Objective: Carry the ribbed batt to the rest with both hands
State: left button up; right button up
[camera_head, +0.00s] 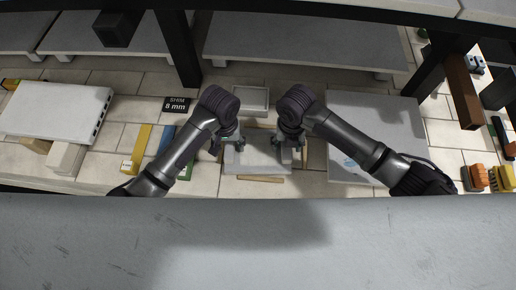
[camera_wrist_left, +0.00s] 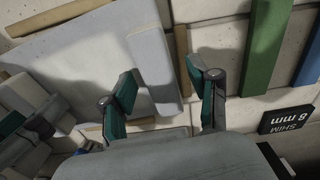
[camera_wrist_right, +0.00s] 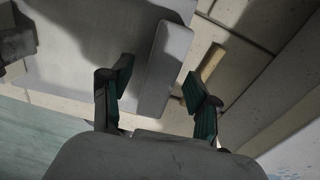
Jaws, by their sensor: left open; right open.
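The grey ribbed batt (camera_head: 256,161) lies flat at the middle of the tiled deck, in front of me. A raised rib shows near one end in the left wrist view (camera_wrist_left: 155,70) and near the other end in the right wrist view (camera_wrist_right: 163,72). My left gripper (camera_head: 229,146) is open over the left rib, its fingers on either side of it. My right gripper (camera_head: 290,144) is open over the right rib, fingers likewise on both sides. I cannot tell whether any finger touches. I cannot tell which thing is the rest.
Thin wooden strips (camera_head: 262,179) lie around the batt. A small pale tray (camera_head: 251,99) is behind it. A white slab (camera_head: 55,109) sits on blocks at left; a large grey slab (camera_head: 385,115) is at right. Yellow (camera_head: 137,150) and blue bars lie left.

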pick_arm(q)
jog(key=shift+f, duration=0.25)
pick_arm(e)
jog(key=shift+f, duration=0.25)
pick_arm(q)
grip_shut()
pick_arm(e)
grip_shut()
